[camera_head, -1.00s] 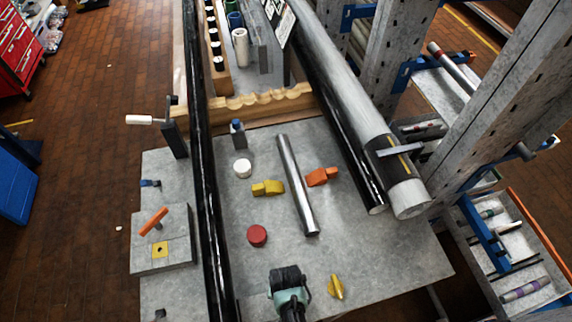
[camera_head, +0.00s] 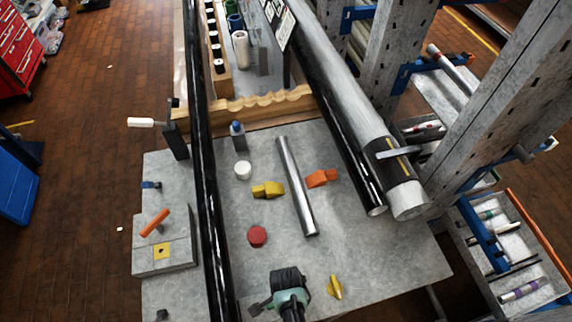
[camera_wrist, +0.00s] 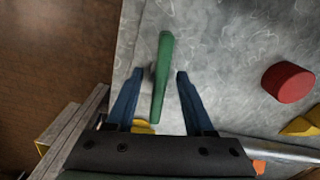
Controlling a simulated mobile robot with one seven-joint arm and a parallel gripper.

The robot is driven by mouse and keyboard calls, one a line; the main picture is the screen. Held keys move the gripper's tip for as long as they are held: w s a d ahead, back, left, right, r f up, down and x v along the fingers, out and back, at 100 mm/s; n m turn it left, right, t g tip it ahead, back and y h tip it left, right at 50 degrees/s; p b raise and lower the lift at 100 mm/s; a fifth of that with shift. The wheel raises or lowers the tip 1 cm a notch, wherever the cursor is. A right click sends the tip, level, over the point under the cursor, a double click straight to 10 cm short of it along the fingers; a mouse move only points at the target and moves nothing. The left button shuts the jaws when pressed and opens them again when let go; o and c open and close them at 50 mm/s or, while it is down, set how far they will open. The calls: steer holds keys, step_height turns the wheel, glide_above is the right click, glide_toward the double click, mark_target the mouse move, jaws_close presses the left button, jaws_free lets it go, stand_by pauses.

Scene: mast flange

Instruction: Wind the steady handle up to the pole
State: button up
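A long green handle (camera_wrist: 163,70) lies between the two blue fingers of my gripper (camera_wrist: 160,76) in the wrist view. The fingers are spread, with a gap on each side of the handle. I cannot tell their height difference. The green handle is not discernible in the head view, where my gripper (camera_head: 266,303) is near the bottom edge, above the grey bench. A long black pole (camera_head: 204,150) runs lengthwise left of my gripper. An orange handle (camera_head: 154,222) sits on a block left of the pole, and a white-gripped crank (camera_head: 141,122) stands farther back.
A red cap (camera_head: 257,236), yellow knob (camera_head: 335,287), yellow piece (camera_head: 268,189), orange piece (camera_head: 322,177), white cap (camera_head: 243,170) and metal tube (camera_head: 297,187) lie on the bench (camera_head: 390,260). Large tubes (camera_head: 408,200) overhang it at right, beside a rack.

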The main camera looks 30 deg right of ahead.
step_height(320, 180, up, 5)
steer(key=p, duration=0.5)
steer(key=shift+r, duration=0.1)
